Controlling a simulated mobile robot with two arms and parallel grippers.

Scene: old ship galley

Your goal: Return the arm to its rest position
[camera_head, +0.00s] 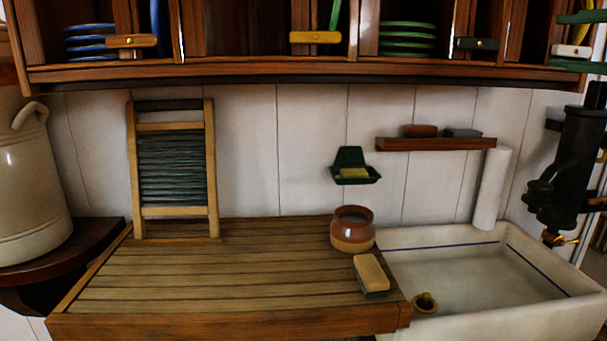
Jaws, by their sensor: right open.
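My right gripper (565,42) reaches in from the right edge at the top right, showing as two dark green fingers, one above the other with a wide gap. It is open. A white block with a brass knob (571,51) on the cupboard front shows between the fingers. I cannot tell whether either finger touches it. The rest of this gripper and its arm are mostly cut off by the picture edge. My left gripper is not in view.
A black pump (578,160) stands below the right gripper, beside the white sink (445,239). The cupboard ledge (250,70) runs across the top. A brown pot (352,228) and brush (371,274) are on the wooden drainboard (200,275), whose middle is clear.

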